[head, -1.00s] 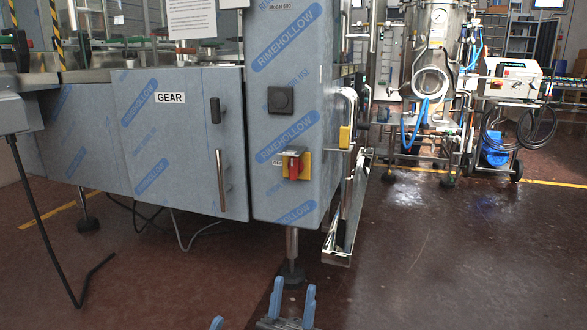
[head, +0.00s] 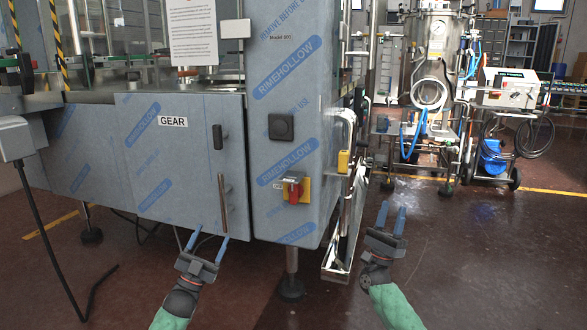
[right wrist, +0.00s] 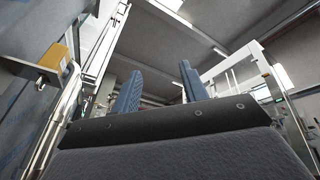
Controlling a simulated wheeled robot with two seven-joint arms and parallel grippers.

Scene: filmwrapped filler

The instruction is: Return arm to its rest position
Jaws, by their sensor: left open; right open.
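My left gripper (head: 207,247) is at the bottom centre-left of the head view, in front of the lower part of the GEAR cabinet door (head: 180,150). Its two blue fingers are apart, with nothing between them. My right gripper (head: 391,219) is right of the cabinet's corner, over the dark red floor. Its blue fingers point up and are apart, and it is empty. In the right wrist view its fingers (right wrist: 157,90) stand apart against the ceiling, with nothing between them.
The film-wrapped machine cabinet (head: 290,130) carries a red and yellow switch (head: 293,189) and a vertical door handle (head: 223,203). A steel frame (head: 343,235) stands at its right side. A tank (head: 436,50) and hose cart (head: 505,90) stand further back. Floor (head: 490,260) at right is clear.

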